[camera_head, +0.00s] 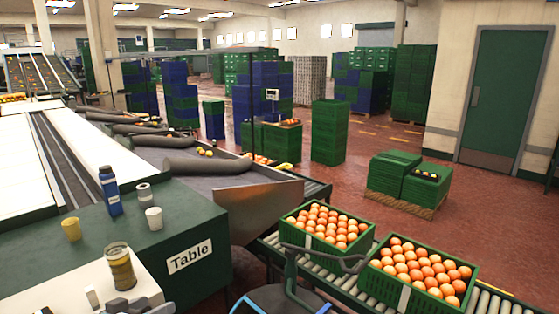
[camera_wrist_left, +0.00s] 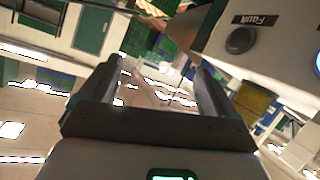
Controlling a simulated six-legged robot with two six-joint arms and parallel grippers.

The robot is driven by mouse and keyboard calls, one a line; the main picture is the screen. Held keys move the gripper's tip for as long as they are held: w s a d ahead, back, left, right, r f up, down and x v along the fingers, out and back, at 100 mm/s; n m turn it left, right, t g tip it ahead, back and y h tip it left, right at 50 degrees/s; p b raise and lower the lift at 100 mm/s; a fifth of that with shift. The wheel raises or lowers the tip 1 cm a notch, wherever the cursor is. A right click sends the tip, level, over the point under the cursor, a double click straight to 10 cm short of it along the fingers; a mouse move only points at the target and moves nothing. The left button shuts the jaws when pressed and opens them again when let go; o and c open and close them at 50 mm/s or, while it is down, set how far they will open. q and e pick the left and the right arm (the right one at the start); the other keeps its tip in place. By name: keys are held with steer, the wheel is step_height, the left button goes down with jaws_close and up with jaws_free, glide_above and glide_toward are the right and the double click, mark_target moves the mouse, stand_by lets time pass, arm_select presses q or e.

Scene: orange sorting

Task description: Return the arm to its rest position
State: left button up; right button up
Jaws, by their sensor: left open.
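My left gripper (camera_head: 128,303) shows only in part at the bottom left edge of the head view, dark grey, beside the yellow-brown jar (camera_head: 120,266). Most of my left arm is out of frame. In the left wrist view the gripper (camera_wrist_left: 155,85) has two dark parallel fingers spread wide apart. Nothing is between them. The picture there is turned over, with ceiling lamps low in it. My right gripper does not show.
A green table block (camera_head: 195,230) holds a blue bottle (camera_head: 110,190) and cups. Green crates of oranges (camera_head: 375,245) stand on a roller conveyor (camera_head: 490,300). A white box labelled Fault (camera_wrist_left: 265,50) is close to the left gripper. Red floor is open toward the green door (camera_head: 505,100).

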arm_select(q)
steer(key=s+d+f+n+g+h, duration=0.1)
steer(key=s+d+f+n+g, duration=0.1)
steer(key=d+f, duration=0.7)
steer(key=s+d+f+n+g+h, duration=0.1)
steer(key=s+d+f+g, duration=0.2)
steer(key=d+f, duration=0.65)
steer(key=s+d+f+g+y, duration=0.1)
steer(key=s+f, duration=0.4)
steer(key=s, duration=0.5)
steer(key=s+d+f+g+y, duration=0.2)
steer(key=s+f+g, duration=0.3)
steer(key=s, duration=0.6)
steer(key=shift+s+d+f+n+g, duration=0.15)
steer(key=shift+d+f+n+g, duration=0.25)
steer(key=shift+g, duration=0.3)
